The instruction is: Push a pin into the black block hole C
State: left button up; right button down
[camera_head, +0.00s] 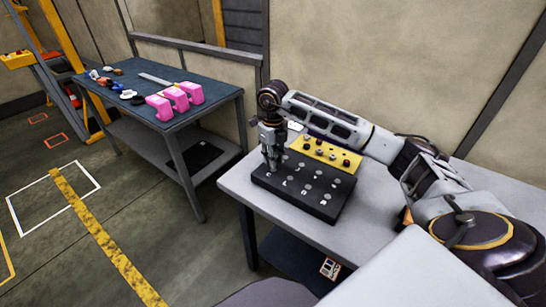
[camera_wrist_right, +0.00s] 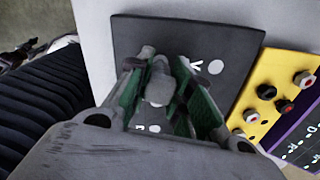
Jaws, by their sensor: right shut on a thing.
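The black block (camera_head: 318,207) lies on the light grey table, with pale round spots and white letters on top. In the right wrist view the black block (camera_wrist_right: 225,42) fills the middle, with a pale spot and part of a letter beside the fingers. I cannot make out which hole is C. My right gripper (camera_head: 272,163) points down over the block's far left part. In the right wrist view its green-padded fingers (camera_wrist_right: 165,95) are shut on a grey pin (camera_wrist_right: 159,88). The pin's lower end is hidden, so I cannot tell whether it touches the block. My left gripper is out of view.
A yellow block (camera_head: 318,147) with several dark and red pins stands right behind the black block. A blue-topped table (camera_head: 185,112) with pink blocks (camera_head: 175,98) and small items stands at the left.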

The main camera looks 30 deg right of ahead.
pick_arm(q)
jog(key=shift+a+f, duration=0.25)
pick_arm(e)
jog(key=shift+f, duration=0.5)
pick_arm(q)
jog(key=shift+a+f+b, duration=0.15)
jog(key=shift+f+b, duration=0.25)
jog(key=shift+b, duration=0.25)
pick_arm(e)
jog(key=shift+f, duration=0.65)
jog(key=c, duration=1.2)
grip_release()
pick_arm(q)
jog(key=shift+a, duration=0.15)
pick_arm(e)
jog(key=shift+r, duration=0.15)
jog(key=shift+r, duration=5.9)
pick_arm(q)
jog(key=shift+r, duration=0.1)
pick_arm(e)
jog(key=shift+r, duration=0.1)
pick_arm(q)
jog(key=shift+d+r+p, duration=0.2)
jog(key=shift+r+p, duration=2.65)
jog(key=shift+p, duration=0.1)
pick_arm(e)
notch_tip(320, 180, up, 7)
